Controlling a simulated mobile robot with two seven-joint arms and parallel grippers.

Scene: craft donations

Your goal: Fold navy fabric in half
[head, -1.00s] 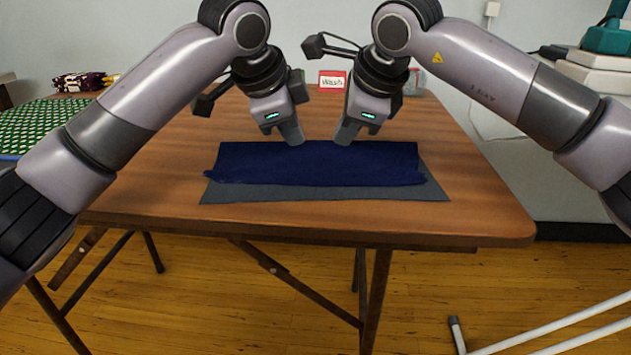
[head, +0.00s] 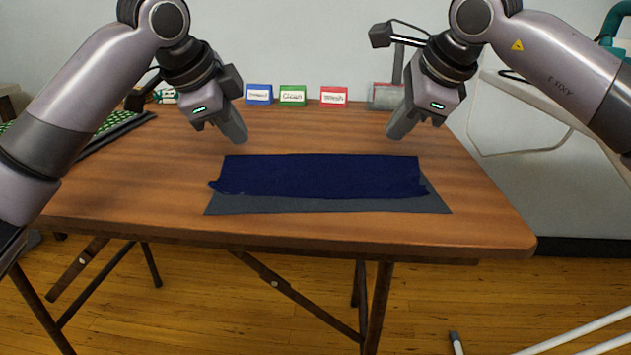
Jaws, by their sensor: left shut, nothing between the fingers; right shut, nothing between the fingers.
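The navy fabric (head: 318,176) lies folded over as a wide, short strip on a dark grey mat (head: 310,205) on the table. Its front edge is slightly uneven, with the left front corner poking out past the mat. The mat shows along the front and at the right front corner. My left gripper (head: 237,135) is shut and empty, above the table behind the fabric's back left corner. My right gripper (head: 396,134) is shut and empty, behind the fabric's back right part. Neither gripper touches the fabric.
Along the table's back stand a blue sign (head: 259,94), a green sign (head: 292,95), a red sign (head: 333,96) and a grey container (head: 384,96). A green patterned item (head: 112,128) lies at the back left. The wooden table (head: 480,215) is clear around the mat.

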